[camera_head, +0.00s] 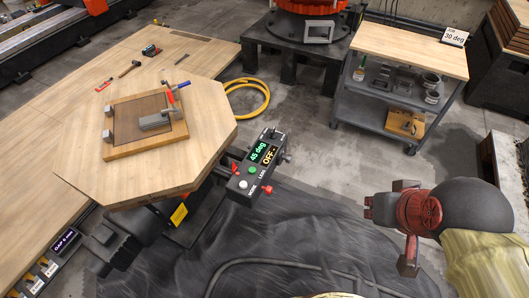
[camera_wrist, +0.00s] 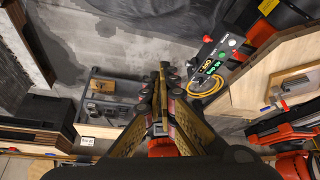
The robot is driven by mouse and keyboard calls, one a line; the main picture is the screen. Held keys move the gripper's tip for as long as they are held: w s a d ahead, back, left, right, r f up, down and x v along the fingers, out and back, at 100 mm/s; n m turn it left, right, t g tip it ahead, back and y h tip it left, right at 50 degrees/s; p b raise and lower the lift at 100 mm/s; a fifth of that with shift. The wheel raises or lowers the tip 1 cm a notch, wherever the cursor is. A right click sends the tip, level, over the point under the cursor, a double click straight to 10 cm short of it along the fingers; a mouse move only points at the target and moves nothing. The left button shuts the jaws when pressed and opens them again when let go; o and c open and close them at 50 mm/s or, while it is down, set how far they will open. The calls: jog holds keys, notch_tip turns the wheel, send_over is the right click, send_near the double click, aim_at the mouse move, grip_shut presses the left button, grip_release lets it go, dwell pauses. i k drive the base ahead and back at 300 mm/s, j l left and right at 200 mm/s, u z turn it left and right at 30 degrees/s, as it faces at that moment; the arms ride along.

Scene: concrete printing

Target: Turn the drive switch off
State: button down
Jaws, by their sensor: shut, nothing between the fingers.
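The control box (camera_head: 258,165) is a dark panel beside the octagonal table. Its green display reads "45 deg" and its amber display reads "OFF" with a small mark after it. Green, white and red knobs or buttons sit on it, and a dark fitting is at its far end; which part is the drive switch I cannot tell. The box also shows in the wrist view (camera_wrist: 213,62), right of my gripper. My gripper (camera_wrist: 163,68) is shut and empty, apart from the box.
The octagonal wooden table (camera_head: 215,100) holds a framed board (camera_head: 122,148) with tools on it. A wheeled cart (camera_head: 400,50) stands at the back right with a "30 deg" sign. A yellow hose (camera_head: 262,100) lies on the floor. Floor between box and arm is open, with dark sheeting.

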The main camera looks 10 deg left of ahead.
aim_at(272, 136)
jog(key=i+j+z, duration=0.25)
jog(key=i, duration=0.25)
jog(key=i+j+z, duration=0.25)
jog(key=i+j, duration=0.2)
